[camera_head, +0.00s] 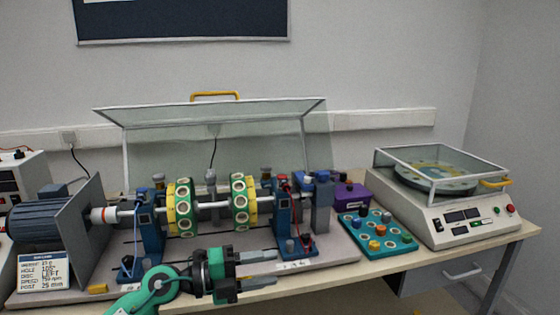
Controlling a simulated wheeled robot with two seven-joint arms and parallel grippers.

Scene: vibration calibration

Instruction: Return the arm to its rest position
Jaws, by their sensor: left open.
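My left gripper (262,268) is in the head view, in front of the bench rig near the table's front edge. Its arm (150,288) is green and comes in from the lower left. The two grey fingers point right and are apart, with nothing visible between them. My right gripper is not in view.
The rotor rig with two green-yellow discs (180,207) stands just behind the gripper, under a raised clear cover (213,130). A motor (48,222) and an instruction card (42,272) are at left. A teal tray (377,248) and a balance machine (455,225) are at right.

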